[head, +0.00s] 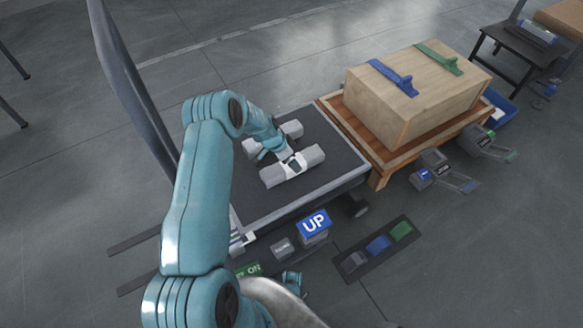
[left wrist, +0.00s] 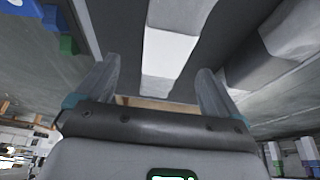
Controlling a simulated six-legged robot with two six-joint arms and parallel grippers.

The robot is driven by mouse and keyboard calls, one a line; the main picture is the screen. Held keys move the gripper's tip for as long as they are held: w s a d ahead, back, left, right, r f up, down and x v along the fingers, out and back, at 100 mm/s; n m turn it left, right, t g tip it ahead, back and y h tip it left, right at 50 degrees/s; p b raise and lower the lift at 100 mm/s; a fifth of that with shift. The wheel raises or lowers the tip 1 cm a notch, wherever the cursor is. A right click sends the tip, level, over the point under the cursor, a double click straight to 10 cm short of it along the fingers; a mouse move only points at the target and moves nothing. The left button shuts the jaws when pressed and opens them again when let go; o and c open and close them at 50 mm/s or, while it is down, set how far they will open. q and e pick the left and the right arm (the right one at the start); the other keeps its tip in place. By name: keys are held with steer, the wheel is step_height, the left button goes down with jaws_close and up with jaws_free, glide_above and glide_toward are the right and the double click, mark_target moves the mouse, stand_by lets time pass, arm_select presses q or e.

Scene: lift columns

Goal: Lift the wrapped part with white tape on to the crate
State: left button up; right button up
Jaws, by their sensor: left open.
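The wrapped part with white tape (head: 312,157) is a grey bundle lying on the dark lift platform (head: 335,150). Its white band (left wrist: 168,48) shows in the left wrist view, ahead of and between the fingers. My left gripper (head: 288,158) is over the middle of this part in the head view. In the left wrist view the gripper (left wrist: 158,70) is open, its fingers apart; I cannot tell whether they touch the part. A second grey wrapped part (head: 292,129) lies behind, partly hidden by my arm. The wooden crate (head: 418,105) stands right of the platform.
A blue UP pedal (head: 314,223) and a coloured pedal strip (head: 378,246) are in front of the platform. A black table (head: 520,45) is far right.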

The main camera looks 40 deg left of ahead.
arm_select(q)
steer(key=x, duration=0.1)
steer(key=b+x, duration=0.1)
steer(key=x, duration=0.1)
steer(key=b+x, duration=0.1)
steer(key=x, duration=0.1)
steer(key=shift+w+a+f, duration=0.15)
steer(key=shift+a, duration=0.1)
steer(key=shift+c, duration=0.4)
steer(key=c, duration=1.4)
steer(key=shift+c, duration=0.2)
